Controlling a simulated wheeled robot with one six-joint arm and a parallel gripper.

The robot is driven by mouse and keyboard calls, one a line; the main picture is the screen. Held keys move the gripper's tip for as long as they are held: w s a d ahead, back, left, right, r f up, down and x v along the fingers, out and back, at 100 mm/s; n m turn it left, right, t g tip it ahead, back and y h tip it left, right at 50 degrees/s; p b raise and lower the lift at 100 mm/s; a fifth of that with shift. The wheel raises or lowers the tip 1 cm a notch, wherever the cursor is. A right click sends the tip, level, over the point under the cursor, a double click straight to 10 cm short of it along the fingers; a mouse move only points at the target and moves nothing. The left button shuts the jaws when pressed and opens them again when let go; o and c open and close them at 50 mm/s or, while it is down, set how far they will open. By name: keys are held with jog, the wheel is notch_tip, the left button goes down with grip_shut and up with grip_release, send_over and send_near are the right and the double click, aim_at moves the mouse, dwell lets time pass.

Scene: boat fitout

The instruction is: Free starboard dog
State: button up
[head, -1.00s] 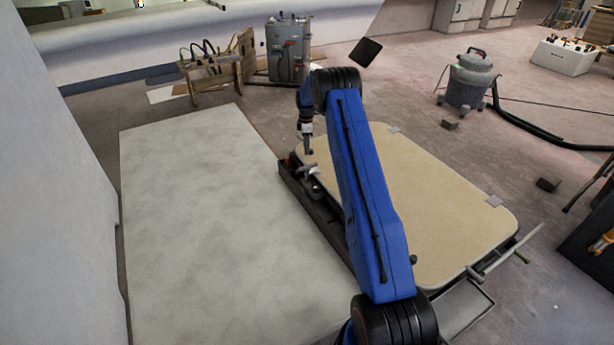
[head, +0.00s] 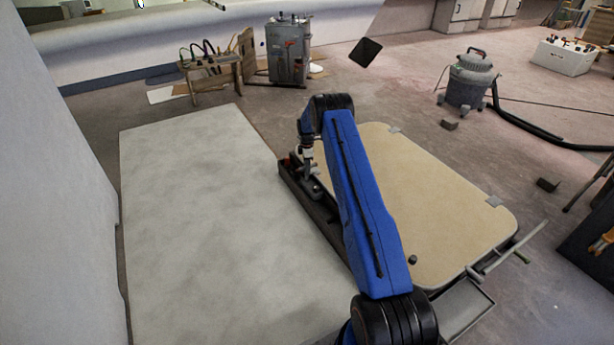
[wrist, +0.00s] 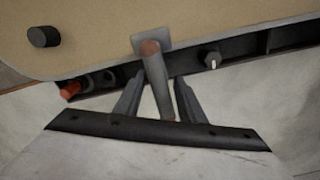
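The tan hatch panel (head: 425,200) lies flat, with a dark trough (head: 318,212) along its left edge. In the wrist view, the panel (wrist: 85,35) fills the top, and a grey metal dog handle (wrist: 158,88) with a worn reddish end runs down from a small plate (wrist: 152,41) at its edge. My gripper (wrist: 157,88) is open, one finger on each side of this handle, with visible gaps. In the head view, my gripper (head: 308,178) is low over the trough's far end, and my arm hides part of the panel. I cannot tell whether this is the starboard dog.
A black knob (wrist: 43,36), an orange-red piece (wrist: 70,89) and a dark knob with a white mark (wrist: 211,60) are near the handle. A pale flat surface (head: 200,230) lies left of the trough. A grey vacuum (head: 468,80) stands on the floor behind.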

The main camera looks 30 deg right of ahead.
aim_at(307, 181)
jog(key=shift+f, duration=2.35)
